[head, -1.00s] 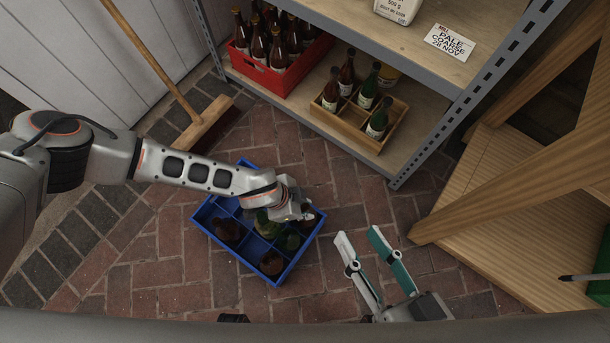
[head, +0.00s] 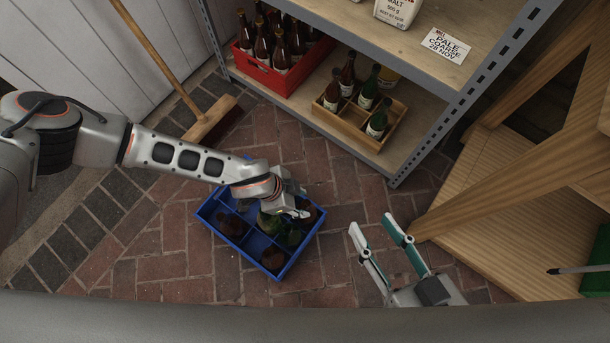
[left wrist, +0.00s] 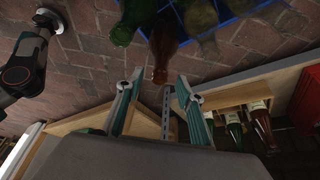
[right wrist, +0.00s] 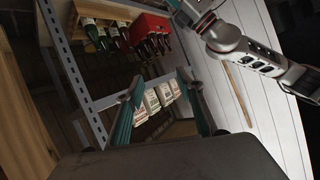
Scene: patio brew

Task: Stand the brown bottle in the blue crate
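The blue crate (head: 236,240) stands on the brick floor and holds several brown and green bottles. A brown bottle (head: 308,214) is in its right-hand part, partly hidden by my left gripper (head: 298,204). In the left wrist view, the brown bottle (left wrist: 163,42) has its neck pointing toward the gap between my left fingertips (left wrist: 160,78). These fingers are open and apart, with nothing clearly between them. A green bottle (left wrist: 128,25) is beside it. My right gripper (head: 372,223) is open and empty, right of the crate; its spread fingers show in the right wrist view (right wrist: 160,80).
A metal-framed shelf (head: 440,100) stands behind, with a red crate (head: 262,73) and a wooden crate (head: 358,136) of bottles on its lower board. A broom (head: 212,120) leans at left. Wooden structure (head: 490,200) is at right.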

